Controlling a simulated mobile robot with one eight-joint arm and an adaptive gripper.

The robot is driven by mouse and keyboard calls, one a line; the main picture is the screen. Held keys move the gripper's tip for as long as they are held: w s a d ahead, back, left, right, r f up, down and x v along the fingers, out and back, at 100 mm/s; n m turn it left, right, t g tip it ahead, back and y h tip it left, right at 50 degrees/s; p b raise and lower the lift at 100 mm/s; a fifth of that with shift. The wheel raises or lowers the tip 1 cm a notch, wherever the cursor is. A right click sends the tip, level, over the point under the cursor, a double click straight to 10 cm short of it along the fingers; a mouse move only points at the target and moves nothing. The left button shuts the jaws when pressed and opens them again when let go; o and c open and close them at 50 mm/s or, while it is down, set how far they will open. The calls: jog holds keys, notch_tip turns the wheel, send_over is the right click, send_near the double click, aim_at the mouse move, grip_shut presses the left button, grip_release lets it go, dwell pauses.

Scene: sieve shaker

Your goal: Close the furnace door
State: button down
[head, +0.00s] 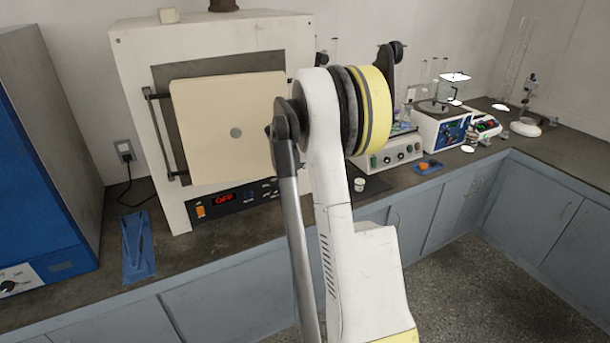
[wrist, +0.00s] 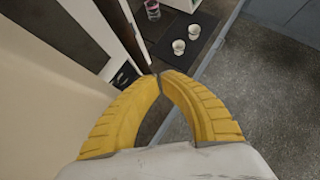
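The white furnace (head: 135,75) stands on the bench at the left. Its cream door (head: 225,110) hangs in front of the dark frame, which shows along the door's top and left side. The door looks partly swung out from the frame; its exact angle is hard to tell, and my arm covers its right edge. In the wrist view, a large pale surface (wrist: 45,80), probably the door, fills the left side. My gripper (wrist: 160,75) has its yellow fingers together at the tips, with nothing between them, beside that surface. In the head view my arm hides the gripper.
A blue tray (head: 138,250) lies left of the furnace, near a blue cabinet (head: 40,200). Instruments (head: 440,130) line the bench to the right.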

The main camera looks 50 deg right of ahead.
jog(key=w+d, duration=0.6)
jog(key=w, duration=0.3)
jog(key=shift+w+r+p, duration=0.3)
jog(key=shift+w, duration=0.1)
jog(key=shift+d, duration=0.1)
